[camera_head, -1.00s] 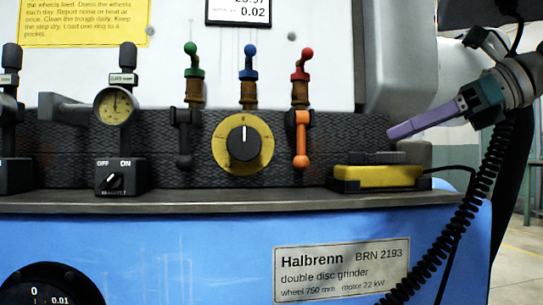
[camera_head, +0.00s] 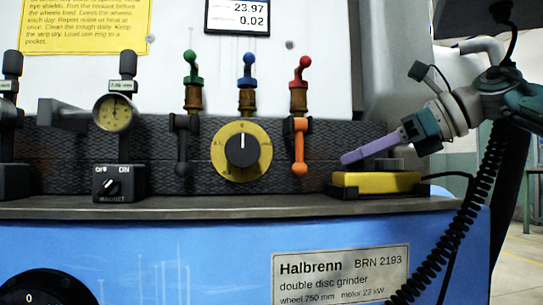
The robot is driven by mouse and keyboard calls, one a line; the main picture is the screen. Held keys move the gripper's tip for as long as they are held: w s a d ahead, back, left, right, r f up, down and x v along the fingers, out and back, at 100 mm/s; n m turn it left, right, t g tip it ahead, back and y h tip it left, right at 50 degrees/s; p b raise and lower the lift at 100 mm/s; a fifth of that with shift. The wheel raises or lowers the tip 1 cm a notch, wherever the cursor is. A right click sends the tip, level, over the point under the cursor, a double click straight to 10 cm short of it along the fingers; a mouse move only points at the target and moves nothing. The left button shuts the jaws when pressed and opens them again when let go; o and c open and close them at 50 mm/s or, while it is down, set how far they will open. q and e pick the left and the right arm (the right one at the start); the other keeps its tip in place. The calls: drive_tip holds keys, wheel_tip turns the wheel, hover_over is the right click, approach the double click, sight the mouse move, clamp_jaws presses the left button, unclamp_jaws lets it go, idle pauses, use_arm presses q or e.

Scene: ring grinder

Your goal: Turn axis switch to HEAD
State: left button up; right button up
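A yellow box (camera_head: 376,183) with a dark top part (camera_head: 388,164) lies at the right end of the ledge, with a black cable. A round yellow dial (camera_head: 262,151) with a black knob (camera_head: 242,150) faces me at the centre; its white mark points up. Its lettering is too small to read, and I see no legible HEAD label, so I cannot tell which control is the axis switch. My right gripper's purple fingers (camera_head: 350,157) reach in from the right, just above the yellow box. The fingers overlap, hiding any gap; contact is unclear. My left gripper is out of view.
Green (camera_head: 190,68), blue (camera_head: 247,70) and red (camera_head: 301,70) valves stand above the dial. A black lever (camera_head: 183,145) and an orange lever (camera_head: 300,146) hang beside it. An OFF/ON switch (camera_head: 113,186) and a gauge (camera_head: 116,113) are at left.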

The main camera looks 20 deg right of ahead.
clamp_jaws()
